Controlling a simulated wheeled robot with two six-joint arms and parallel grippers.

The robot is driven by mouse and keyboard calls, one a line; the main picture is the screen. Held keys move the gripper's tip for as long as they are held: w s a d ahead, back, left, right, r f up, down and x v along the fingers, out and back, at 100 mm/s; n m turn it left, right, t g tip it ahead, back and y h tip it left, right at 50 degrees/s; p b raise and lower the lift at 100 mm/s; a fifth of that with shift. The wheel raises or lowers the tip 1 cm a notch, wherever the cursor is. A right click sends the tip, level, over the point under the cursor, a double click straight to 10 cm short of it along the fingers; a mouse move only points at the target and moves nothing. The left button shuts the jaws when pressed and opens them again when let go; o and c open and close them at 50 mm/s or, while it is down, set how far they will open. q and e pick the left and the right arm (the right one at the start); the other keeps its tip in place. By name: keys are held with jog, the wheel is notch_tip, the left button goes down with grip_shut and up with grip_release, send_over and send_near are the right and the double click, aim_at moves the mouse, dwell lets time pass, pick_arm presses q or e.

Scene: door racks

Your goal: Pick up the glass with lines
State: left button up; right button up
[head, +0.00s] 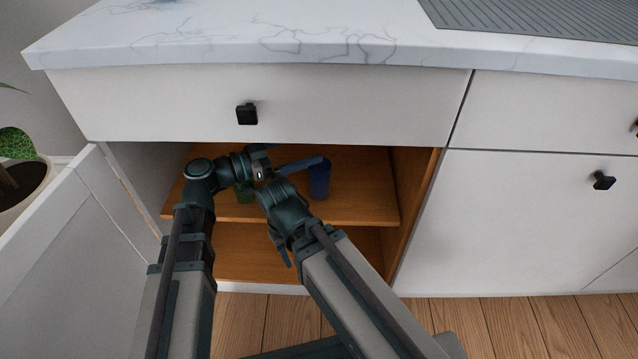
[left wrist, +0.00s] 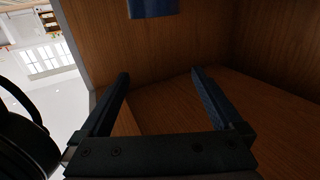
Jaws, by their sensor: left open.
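A blue glass (head: 319,180) stands on the upper shelf of the open cabinet, right of the middle. I cannot make out lines on either glass. My left gripper (head: 286,160) is open and empty inside the cabinet, with a finger close to the blue glass in the picture. In the left wrist view the open fingers (left wrist: 160,76) have nothing between them. The lower part of a blue glass (left wrist: 153,8) shows at the top edge, beyond the fingers.
The upper shelf (head: 365,205) lies under a closed drawer (head: 340,105) and marble countertop (head: 230,45). The cabinet door (head: 60,250) stands open at the left. The right cabinet wall (head: 412,190) bounds the space. A potted plant (head: 18,160) is at the far left.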

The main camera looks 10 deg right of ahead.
pick_arm(q)
jog(key=b, duration=0.7)
send_near(329, 163)
jog(key=d, duration=0.3)
jog(key=shift+w+f, duration=0.3)
jog(key=shift+w, duration=0.1)
jog(key=shift+w+d+r+p, duration=0.1)
jog(key=shift+d+r+p, duration=0.1)
jog(key=shift+d, duration=0.35)
jog(key=shift+w+d+r+p, duration=0.1)
jog(key=shift+d+r+p, duration=0.05)
jog(key=shift+d, duration=0.4)
jog(key=shift+w+d, duration=0.15)
jog(key=shift+d, duration=0.7)
jog(key=shift+w+d, duration=0.15)
jog(key=shift+d, duration=0.75)
jog(key=shift+w+d, duration=0.2)
jog(key=shift+d, duration=0.65)
grip_shut()
